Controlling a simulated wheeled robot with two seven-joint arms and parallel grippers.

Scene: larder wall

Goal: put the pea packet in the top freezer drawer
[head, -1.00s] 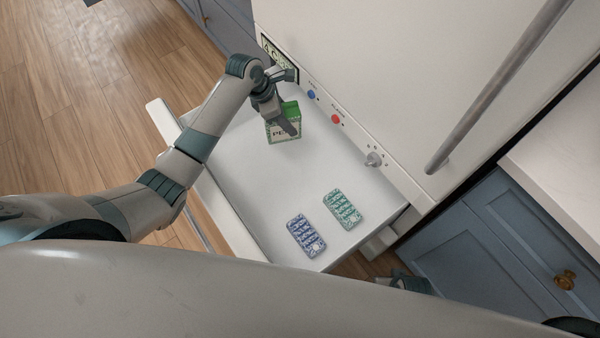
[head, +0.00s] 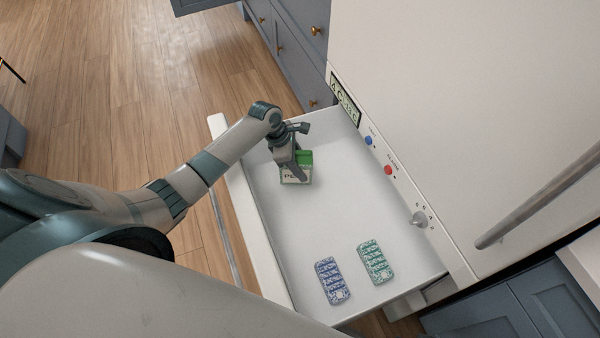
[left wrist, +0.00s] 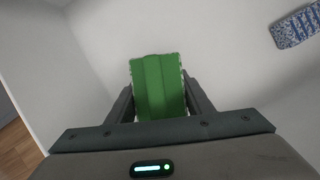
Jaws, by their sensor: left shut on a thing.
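The green and white pea packet (head: 296,176) is at the far left part of the open, white freezer drawer (head: 330,215). My left gripper (head: 291,168) is shut on the packet from above. In the left wrist view the green top of the packet (left wrist: 160,88) sits between the two fingers (left wrist: 160,105), with the drawer's pale inside around it. Whether the packet touches the drawer floor is hard to tell. My right gripper does not show.
A blue ice tray (head: 331,281) and a green ice tray (head: 375,262) lie at the drawer's near right end. The freezer front with a display (head: 345,100), a blue button (head: 369,141), a red button (head: 389,170) and a knob (head: 418,219) stands behind. The drawer's middle is clear.

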